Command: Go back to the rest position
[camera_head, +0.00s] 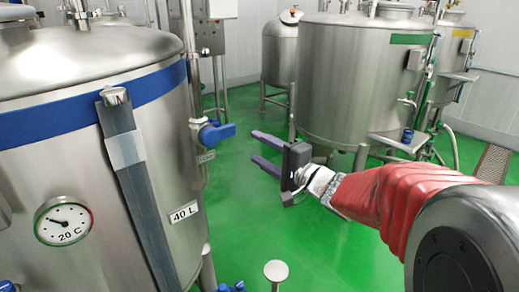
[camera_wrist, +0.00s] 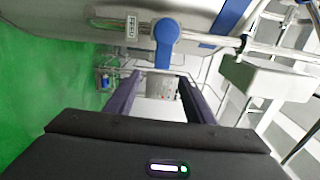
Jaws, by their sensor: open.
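My gripper (camera_head: 254,146) is in the middle of the head view, held out over the green floor, with its two dark fingers apart and nothing between them. The fingers point left toward a blue valve handle (camera_head: 217,134) on the side of the left tank (camera_head: 165,150). A gap shows between the fingertips and the handle. In the wrist view my gripper (camera_wrist: 160,78) is also open and empty, and the blue handle (camera_wrist: 167,45) is beyond the fingertips.
The left tank has a blue band, a dial gauge (camera_head: 64,221) and a 40 L label (camera_head: 184,213). A large steel tank with a green band (camera_head: 350,75) stands behind my gripper, with a smaller vessel (camera_head: 280,50) beside it. Green floor (camera_head: 300,235) is clear below my gripper.

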